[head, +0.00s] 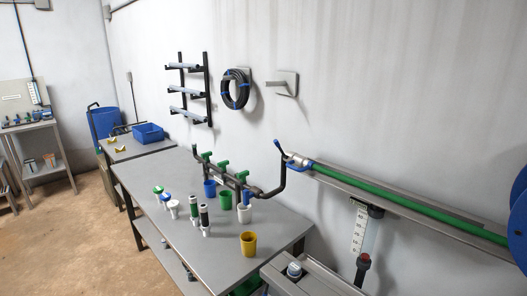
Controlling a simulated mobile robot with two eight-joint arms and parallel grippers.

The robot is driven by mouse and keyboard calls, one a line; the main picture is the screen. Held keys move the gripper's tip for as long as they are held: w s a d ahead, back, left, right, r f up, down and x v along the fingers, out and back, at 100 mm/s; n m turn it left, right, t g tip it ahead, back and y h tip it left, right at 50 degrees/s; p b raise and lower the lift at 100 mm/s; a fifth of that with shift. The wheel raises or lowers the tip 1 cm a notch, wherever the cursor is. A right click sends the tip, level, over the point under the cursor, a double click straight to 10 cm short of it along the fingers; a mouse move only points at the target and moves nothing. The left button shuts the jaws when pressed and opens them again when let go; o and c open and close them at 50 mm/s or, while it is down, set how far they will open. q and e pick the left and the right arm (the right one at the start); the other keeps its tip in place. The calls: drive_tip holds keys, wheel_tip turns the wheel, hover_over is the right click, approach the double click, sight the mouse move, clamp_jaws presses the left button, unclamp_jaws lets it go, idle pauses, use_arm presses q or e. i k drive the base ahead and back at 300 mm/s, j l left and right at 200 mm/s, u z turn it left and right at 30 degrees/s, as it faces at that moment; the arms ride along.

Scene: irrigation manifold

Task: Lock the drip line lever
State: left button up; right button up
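A green pipe (400,207), which looks like the drip line, runs along a grey rail on the wall at the right. I cannot tell whether the lever is locked. Neither of my grippers is in view.
The grey bench (150,180) holds a yellow cup (248,243), a blue cup (209,188), a green cup (225,200) and several small fittings. A grey stand (318,283) is at the front. A blue reel (519,215) is at the right edge. Floor is open at the left.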

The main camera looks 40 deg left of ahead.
sight(276, 143)
drive_tip(key=u, duration=1.4)
drive_tip(key=i+j+z, duration=0.25)
drive_tip(key=j, duration=0.2)
